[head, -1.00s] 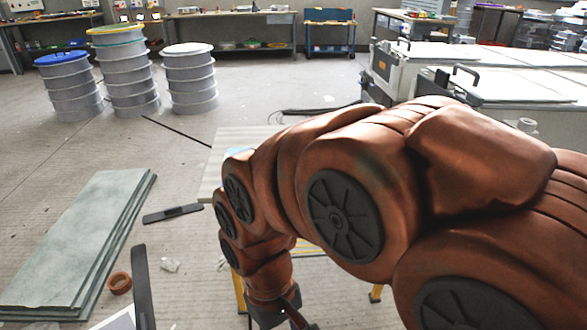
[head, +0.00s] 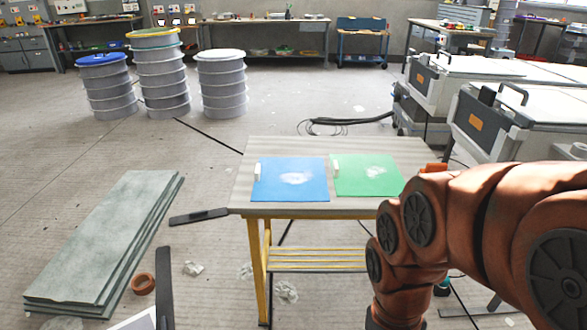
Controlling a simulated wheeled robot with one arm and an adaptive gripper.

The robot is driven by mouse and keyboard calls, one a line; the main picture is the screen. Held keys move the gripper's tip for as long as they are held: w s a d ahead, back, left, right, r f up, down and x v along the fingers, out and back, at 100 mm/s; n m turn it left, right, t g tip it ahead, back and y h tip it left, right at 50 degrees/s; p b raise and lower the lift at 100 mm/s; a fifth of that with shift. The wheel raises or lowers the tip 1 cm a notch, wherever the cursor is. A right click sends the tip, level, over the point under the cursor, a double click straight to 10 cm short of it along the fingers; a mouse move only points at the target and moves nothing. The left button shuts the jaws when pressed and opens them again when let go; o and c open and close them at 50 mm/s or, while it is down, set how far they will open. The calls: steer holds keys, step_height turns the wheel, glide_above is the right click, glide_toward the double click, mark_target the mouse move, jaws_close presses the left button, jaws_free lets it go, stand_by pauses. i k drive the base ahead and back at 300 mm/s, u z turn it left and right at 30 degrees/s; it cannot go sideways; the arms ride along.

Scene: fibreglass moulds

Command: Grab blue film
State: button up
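The blue film (head: 280,188) lies flat on the left half of a small table (head: 270,148) with a pale striped top and yellow legs. It has a whitish patch in its middle and a small white block (head: 257,172) at its left edge. A green film (head: 350,182) lies to its right, also with a whitish patch and a small white block at its left edge. My copper-coloured arm is at the right, to the right of the table's front. My gripper is out of view below the frame.
Stacked grey-green sheets (head: 105,240) lie on the floor at the left, with dark flat bars (head: 199,216) and a tape roll (head: 143,283) nearby. Drums (head: 222,85) stand at the back left. White-topped cases (head: 520,115) stand at the right. Floor left of the table is mostly open.

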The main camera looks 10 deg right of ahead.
mark_target(277, 179)
steer(key=u, duration=0.2)
steer(key=i, duration=0.65)
steer(key=u, duration=0.95)
steer(key=i, duration=0.4)
steer(key=u, duration=0.4)
